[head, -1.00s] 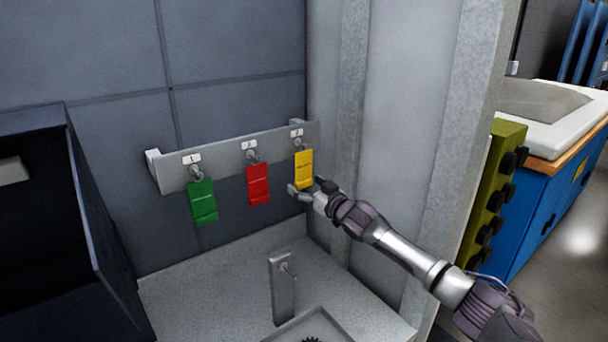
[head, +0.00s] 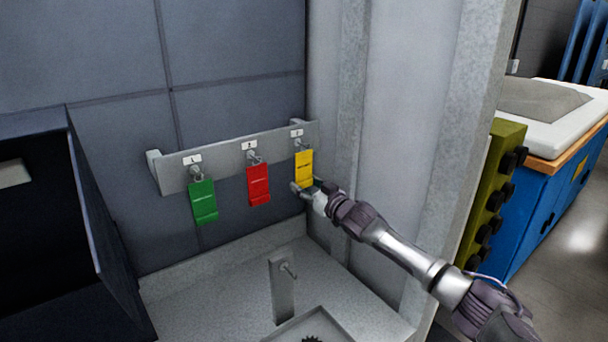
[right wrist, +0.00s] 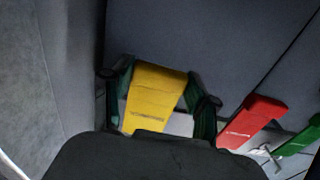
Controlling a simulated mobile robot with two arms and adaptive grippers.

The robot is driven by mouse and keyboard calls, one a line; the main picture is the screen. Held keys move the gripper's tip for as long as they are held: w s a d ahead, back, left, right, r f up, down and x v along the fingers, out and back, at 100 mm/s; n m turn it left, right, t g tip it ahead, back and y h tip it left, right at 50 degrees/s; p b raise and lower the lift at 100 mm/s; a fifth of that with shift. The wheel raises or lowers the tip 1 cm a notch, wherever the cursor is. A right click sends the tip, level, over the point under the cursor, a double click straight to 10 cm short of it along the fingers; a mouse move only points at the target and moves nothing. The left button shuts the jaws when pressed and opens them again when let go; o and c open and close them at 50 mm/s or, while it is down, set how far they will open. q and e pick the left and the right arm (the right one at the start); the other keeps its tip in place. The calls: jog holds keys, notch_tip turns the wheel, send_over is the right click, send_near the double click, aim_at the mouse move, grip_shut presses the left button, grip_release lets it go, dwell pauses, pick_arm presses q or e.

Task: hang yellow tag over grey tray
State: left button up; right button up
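The yellow tag (head: 304,168) hangs from the rightmost hook of a grey rail (head: 224,164). My right gripper (head: 306,188) is at the tag's lower end. In the right wrist view, the fingers of the right gripper (right wrist: 163,98) stand on either side of the yellow tag (right wrist: 155,92), with a gap visible on its right side, so the gripper looks open around it. The grey tray (head: 322,313) is at the bottom edge of the head view, partly cut off, with a dark gear in it. A grey post (head: 282,292) with a peg stands behind it. My left gripper is not in view.
A red tag (head: 258,185) and a green tag (head: 203,202) hang to the left on the same rail. A grey wall panel (head: 400,130) is close on the right. A dark open cabinet (head: 100,220) stands at left. The space between rail and post is clear.

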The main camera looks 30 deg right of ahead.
grip_shut()
jog(key=shift+s, duration=0.25)
jog(key=shift+s, duration=0.35)
jog(key=shift+s+d+p, duration=0.15)
jog(key=shift+s+p, duration=0.6)
jog(key=shift+s, duration=0.6)
